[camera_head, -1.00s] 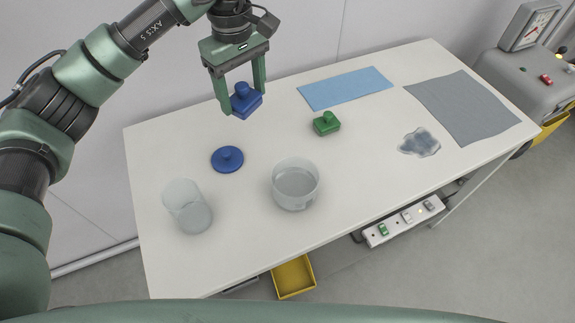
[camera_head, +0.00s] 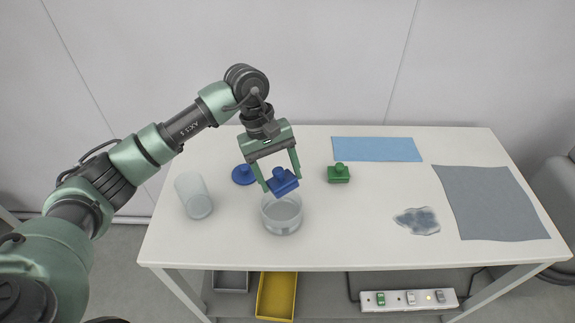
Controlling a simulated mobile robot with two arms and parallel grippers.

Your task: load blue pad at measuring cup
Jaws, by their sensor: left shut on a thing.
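The blue pad (camera_head: 285,184), a block with a small knob on top, is held in my left gripper (camera_head: 283,184). The gripper is shut on it, with one finger on each side. The pad is slightly tilted and shows over the back rim of the measuring cup (camera_head: 282,221), a wide clear round vessel on the table. Whether the pad touches the cup cannot be told. My right gripper is not in view.
On the table (camera_head: 330,244), a blue round lid (camera_head: 243,175) and a clear glass (camera_head: 196,197) stand left of the cup. A green knobbed block (camera_head: 339,174), a blue cloth (camera_head: 377,149), a grey cloth (camera_head: 491,203) and a clear puddle-like patch (camera_head: 417,221) lie to the right.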

